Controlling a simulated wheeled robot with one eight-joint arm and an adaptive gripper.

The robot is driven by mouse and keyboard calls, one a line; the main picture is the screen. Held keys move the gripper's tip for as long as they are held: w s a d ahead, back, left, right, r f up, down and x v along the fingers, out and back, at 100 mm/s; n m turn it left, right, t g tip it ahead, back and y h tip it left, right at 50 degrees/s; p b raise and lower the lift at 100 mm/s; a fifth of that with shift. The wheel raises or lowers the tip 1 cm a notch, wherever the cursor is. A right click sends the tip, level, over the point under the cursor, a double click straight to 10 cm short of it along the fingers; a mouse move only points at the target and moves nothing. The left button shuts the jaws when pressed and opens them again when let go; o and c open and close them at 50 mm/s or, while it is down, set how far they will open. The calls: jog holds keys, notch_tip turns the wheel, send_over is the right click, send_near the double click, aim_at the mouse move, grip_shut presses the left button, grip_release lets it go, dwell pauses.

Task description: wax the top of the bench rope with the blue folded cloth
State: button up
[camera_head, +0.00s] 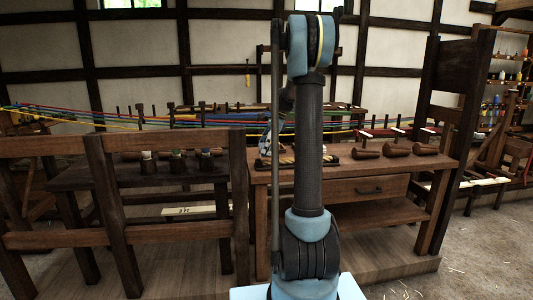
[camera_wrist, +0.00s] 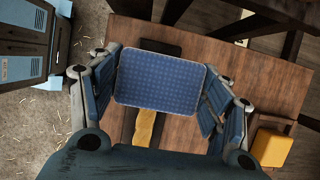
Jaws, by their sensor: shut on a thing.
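My gripper (camera_wrist: 160,62) is shut on the blue folded cloth (camera_wrist: 160,85), a flat quilted rectangle that fills the middle of the wrist view between its fingers. Below the cloth in the wrist view, a short stretch of the tan twisted bench rope (camera_wrist: 144,128) shows; the cloth hides the part beyond. I cannot tell whether the cloth touches the rope. In the head view the rope (camera_head: 284,158) lies on the bench top, partly behind my arm. My gripper is mostly hidden behind my arm there.
The wooden bench (camera_head: 372,187) has a drawer, and several brown wooden tools (camera_head: 397,150) lie on its right side. A yellow block (camera_wrist: 271,147) sits at the bench's edge in the wrist view. Coloured strands (camera_head: 100,116) stretch behind.

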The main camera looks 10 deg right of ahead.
jog(key=shift+r, duration=2.05)
jog(key=shift+r, duration=1.5)
